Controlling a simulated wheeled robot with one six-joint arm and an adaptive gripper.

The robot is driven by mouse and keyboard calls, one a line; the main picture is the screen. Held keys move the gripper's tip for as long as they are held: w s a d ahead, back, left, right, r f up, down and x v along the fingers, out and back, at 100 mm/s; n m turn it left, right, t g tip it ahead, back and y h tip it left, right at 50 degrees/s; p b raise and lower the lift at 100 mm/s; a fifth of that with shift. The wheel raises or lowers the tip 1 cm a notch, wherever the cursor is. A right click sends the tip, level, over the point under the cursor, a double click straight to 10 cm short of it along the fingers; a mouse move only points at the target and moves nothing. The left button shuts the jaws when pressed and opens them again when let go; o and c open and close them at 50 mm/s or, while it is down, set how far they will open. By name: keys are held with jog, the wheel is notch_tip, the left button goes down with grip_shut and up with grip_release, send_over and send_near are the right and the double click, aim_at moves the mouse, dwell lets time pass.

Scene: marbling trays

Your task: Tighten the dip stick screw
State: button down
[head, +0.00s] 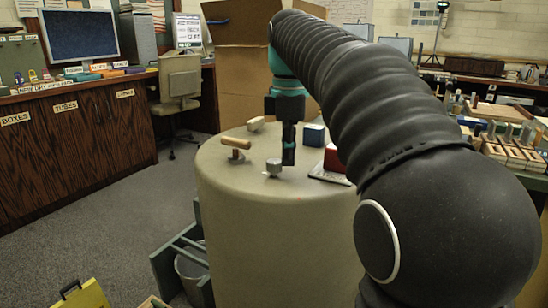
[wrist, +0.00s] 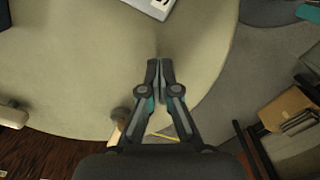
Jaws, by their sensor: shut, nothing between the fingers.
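A small grey round knob (head: 274,167) stands on the pale round top of a large drum (head: 225,185); I cannot tell for sure that it is the dip stick screw. My gripper (head: 288,160) points down just right of the knob in the head view, and I see no clear contact. Its fingers are together and empty. In the wrist view the fingertips (wrist: 160,64) meet over the bare drum top (wrist: 95,70). I cannot pick out the knob there.
A wooden T-shaped handle (head: 236,143) stands left of the knob. A blue block (head: 314,134) and a red block (head: 334,158) sit to the right. My arm hides much of the right side. A crowded workbench (head: 515,155) is beyond it. Open floor (head: 110,230) lies left of the drum.

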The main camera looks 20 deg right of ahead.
jog(key=shift+s+a+p, duration=0.3)
jog(key=shift+s+p, duration=0.35)
jog(key=shift+p, duration=0.1)
dwell(0.4)
jog(key=shift+s+d, duration=0.25)
jog(key=shift+d, duration=0.05)
jog(key=shift+r, duration=2.95)
